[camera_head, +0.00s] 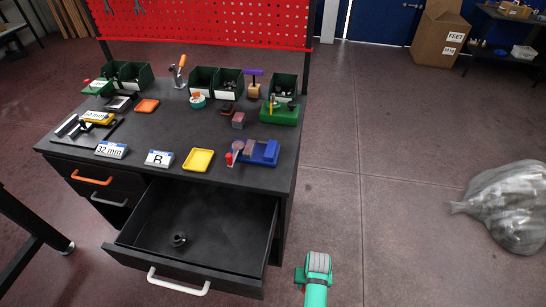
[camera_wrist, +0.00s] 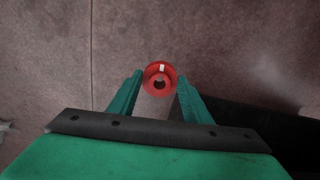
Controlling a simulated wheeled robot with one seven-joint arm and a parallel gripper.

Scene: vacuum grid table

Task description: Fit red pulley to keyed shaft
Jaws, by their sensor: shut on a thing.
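In the wrist view my gripper (camera_wrist: 160,77) is shut on the red pulley (camera_wrist: 149,76), which sits between the two green fingertips. The pulley's round face shows a dark bore in the middle and a white mark near its top. Bare floor lies behind it. In the head view my green arm end (camera_head: 317,272) is over the floor in front of the table, right of the open drawer. The pulley does not show there. I cannot tell the keyed shaft for certain; a blue fixture (camera_head: 266,151) with a red-knobbed part stands at the table's front right.
The dark table (camera_head: 170,125) has its upper drawer (camera_head: 225,225) pulled out; a small black round part (camera_head: 178,239) lies inside. A yellow tray (camera_head: 199,160), label blocks and green bins (camera_head: 134,75) stand on top. The floor to the right is clear up to a grey bag (camera_head: 510,205).

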